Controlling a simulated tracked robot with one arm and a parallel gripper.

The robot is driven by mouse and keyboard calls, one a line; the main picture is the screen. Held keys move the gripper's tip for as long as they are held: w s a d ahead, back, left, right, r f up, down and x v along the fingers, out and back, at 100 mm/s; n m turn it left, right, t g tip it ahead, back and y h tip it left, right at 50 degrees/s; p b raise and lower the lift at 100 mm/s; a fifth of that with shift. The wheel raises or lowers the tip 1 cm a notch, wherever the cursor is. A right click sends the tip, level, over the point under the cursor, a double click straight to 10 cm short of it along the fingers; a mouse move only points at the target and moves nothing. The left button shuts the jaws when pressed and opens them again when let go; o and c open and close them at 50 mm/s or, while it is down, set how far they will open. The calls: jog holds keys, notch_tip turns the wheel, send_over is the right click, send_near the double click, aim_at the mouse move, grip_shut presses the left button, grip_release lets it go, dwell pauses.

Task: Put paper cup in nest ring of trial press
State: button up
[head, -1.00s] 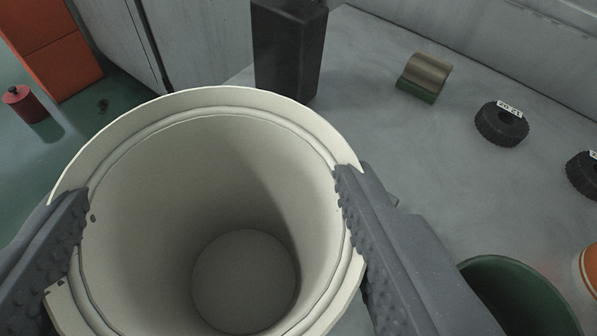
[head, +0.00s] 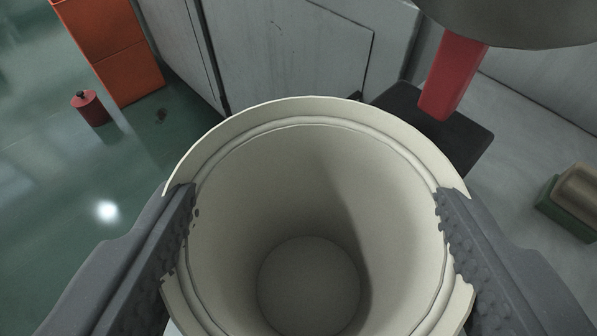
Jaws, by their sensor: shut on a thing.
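A cream paper cup (head: 310,215) fills the lower middle of the view, its mouth facing the camera and its round bottom visible inside. My gripper (head: 316,195) is shut on the cup, one ridged grey jaw on the left of the rim and one on the right. The cup's outer wall and whatever is under it are hidden. I cannot make out a nest ring.
A grey cabinet (head: 290,50) stands behind the cup. An orange cabinet (head: 110,50) and a small red canister (head: 90,107) are at the upper left, on green floor. A brown roll on a green base (head: 570,200) lies at the right on the grey surface.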

aim_at(305, 299)
jog(key=shift+w+f, duration=0.1)
jog(key=shift+w, duration=0.45)
notch_tip(305, 299, down, 4)
jog(key=shift+r+b, duration=0.15)
jog(key=shift+b, duration=0.75)
jog(key=o, duration=1.2)
jog(key=shift+r, duration=0.1)
jog(key=shift+s, duration=0.1)
jog(key=p+v, duration=0.2)
jog(key=v, duration=1)
jog(key=shift+r+p, duration=0.1)
jog(key=shift+p, duration=0.25)
